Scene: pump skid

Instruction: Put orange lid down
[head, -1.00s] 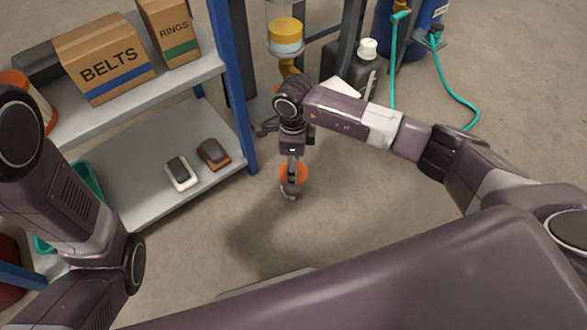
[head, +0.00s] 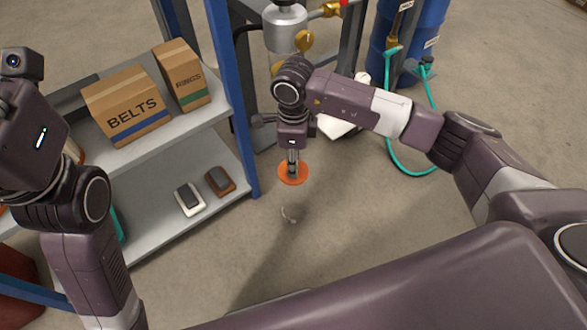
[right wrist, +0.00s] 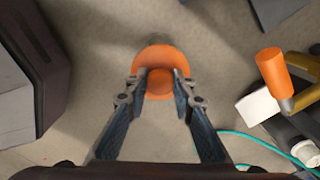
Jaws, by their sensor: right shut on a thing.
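A grey shelf (head: 150,222) with blue posts stands at the left, with a BELTS box (head: 128,105), a RINGS box (head: 182,75) and two small items. Blue drums (head: 415,35) and a teal hose (head: 410,172) are at right.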

